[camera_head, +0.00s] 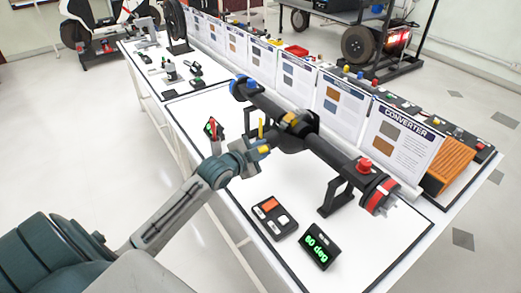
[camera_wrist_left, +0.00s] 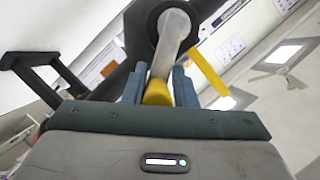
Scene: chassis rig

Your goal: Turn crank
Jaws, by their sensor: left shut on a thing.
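A black axle assembly (camera_head: 331,155) with a round central housing stands on the white table in the head view. In the left wrist view, a pale grey crank arm (camera_wrist_left: 169,48) reaches from a dark round hub to a yellow knob (camera_wrist_left: 157,93). My left gripper (camera_head: 260,149) is beside the central housing. Its fingers (camera_wrist_left: 159,88) are shut around the yellow knob. A yellow pointer (camera_wrist_left: 209,70) stands beside the hub and also shows in the head view (camera_head: 261,128). A small display (camera_head: 318,247) has green digits that look like 80 deg. My right gripper is out of view.
A control box (camera_head: 272,216) with orange and white buttons lies in front of the axle. A small red-and-green item (camera_head: 213,129) stands left of my gripper. Printed panels, including one marked CONVERTER (camera_head: 400,139), stand behind the axle.

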